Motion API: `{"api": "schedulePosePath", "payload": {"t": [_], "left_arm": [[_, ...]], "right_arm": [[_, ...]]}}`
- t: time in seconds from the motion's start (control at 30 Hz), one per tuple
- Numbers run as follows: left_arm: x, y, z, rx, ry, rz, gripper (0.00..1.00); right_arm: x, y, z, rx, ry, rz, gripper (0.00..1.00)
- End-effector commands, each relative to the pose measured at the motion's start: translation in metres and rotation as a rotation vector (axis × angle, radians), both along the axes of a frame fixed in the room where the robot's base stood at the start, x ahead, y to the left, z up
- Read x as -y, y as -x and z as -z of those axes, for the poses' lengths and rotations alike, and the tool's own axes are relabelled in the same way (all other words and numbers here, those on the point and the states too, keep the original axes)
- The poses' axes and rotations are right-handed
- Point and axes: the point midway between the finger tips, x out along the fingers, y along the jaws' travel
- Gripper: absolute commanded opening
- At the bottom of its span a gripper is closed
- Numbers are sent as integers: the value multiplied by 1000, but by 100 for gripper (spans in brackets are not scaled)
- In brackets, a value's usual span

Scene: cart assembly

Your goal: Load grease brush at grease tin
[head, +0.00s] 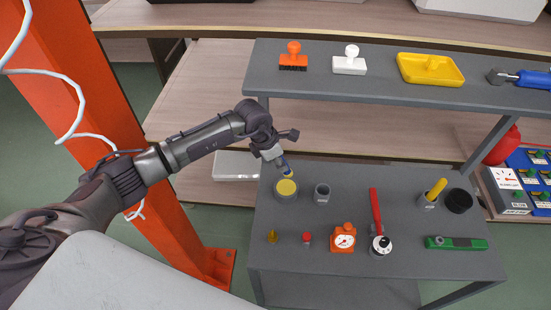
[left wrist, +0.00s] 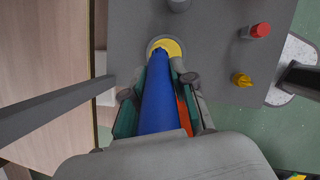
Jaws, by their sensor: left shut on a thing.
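My left gripper (head: 277,158) is shut on the blue handle of the grease brush (head: 284,168). The brush points down at the grease tin (head: 286,195), a grey round tin with a yellow top surface, at the back left of the lower cart shelf. In the left wrist view the blue handle (left wrist: 158,100) runs between the fingers (left wrist: 160,95) towards the tin's yellow grease (left wrist: 172,46). The brush tip lies over the yellow surface in both views; I cannot tell whether it touches. My right gripper is not in view.
Right of the tin stands a grey cup (head: 322,193). In front are a yellow piece (head: 272,237), a red-topped piece (head: 307,238), an orange gauge (head: 343,238) and a red-handled dial tool (head: 376,215). The upper shelf (head: 310,85) overhangs behind. An orange post (head: 110,100) stands left.

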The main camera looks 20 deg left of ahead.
Motion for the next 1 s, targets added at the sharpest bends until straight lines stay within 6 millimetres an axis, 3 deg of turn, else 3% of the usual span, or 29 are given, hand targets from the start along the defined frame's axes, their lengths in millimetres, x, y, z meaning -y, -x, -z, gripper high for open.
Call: {"api": "schedulePosePath", "payload": {"t": [0.23, 0.53, 0.7, 1.0], "left_arm": [[-1, 0, 23, -1, -1, -1, 0], [0, 0, 53, -2, -1, -1, 0], [0, 0, 57, -1, -1, -1, 0], [-1, 0, 57, -1, -1, 0, 0]], "right_arm": [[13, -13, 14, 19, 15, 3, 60], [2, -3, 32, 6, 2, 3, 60], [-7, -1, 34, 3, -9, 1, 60], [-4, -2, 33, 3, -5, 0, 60]]}}
